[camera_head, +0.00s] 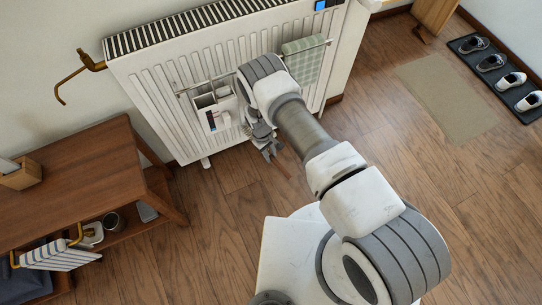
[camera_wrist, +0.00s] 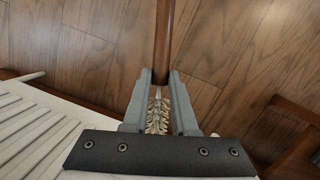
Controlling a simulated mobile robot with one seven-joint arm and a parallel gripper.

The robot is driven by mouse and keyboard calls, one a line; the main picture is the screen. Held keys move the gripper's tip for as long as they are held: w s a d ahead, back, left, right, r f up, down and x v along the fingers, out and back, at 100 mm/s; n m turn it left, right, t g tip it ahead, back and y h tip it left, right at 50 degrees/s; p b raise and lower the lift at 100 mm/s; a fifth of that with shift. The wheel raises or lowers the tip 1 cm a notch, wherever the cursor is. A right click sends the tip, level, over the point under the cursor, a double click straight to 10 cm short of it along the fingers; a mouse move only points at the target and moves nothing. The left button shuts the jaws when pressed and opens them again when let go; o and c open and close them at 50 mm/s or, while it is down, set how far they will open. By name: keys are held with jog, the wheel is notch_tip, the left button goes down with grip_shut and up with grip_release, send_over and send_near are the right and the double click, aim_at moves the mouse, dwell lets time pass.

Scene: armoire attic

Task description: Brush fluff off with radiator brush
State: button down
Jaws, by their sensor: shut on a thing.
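My gripper (camera_head: 271,150) is at the lower front of the white radiator (camera_head: 165,92), near its right half. In the wrist view my gripper (camera_wrist: 161,78) is shut on the radiator brush (camera_wrist: 163,42). The brush's brown handle reaches out past the fingertips, and its pale bristles (camera_wrist: 158,110) lie between the fingers. In the head view only a short piece of the brush shows below the gripper. The ribbed radiator fills the lower left of the wrist view (camera_wrist: 35,130). I cannot make out any fluff.
A rail on the radiator holds a white caddy (camera_head: 212,110) and a checked cloth (camera_head: 303,62). A wooden bench (camera_head: 85,185) stands left. A mat (camera_head: 450,95) and a shoe tray (camera_head: 465,45) lie right. Open floor lies between.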

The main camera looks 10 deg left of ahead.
jog(key=shift+w, duration=0.1)
jog(key=shift+w+d+r+b, duration=0.8)
jog(key=shift+w+d+b, duration=0.8)
jog(key=shift+w+d, duration=2.65)
jog(key=shift+s+a+b, duration=0.45)
jog(key=shift+s+a, duration=3.8)
jog(key=shift+a, duration=0.1)
jog(key=shift+r+p, duration=0.45)
jog(key=shift+r, duration=0.3)
jog(key=w+d, duration=0.6)
jog(key=d, duration=0.4)
jog(key=shift+w+d+b, duration=0.3)
jog(key=shift+b, duration=0.15)
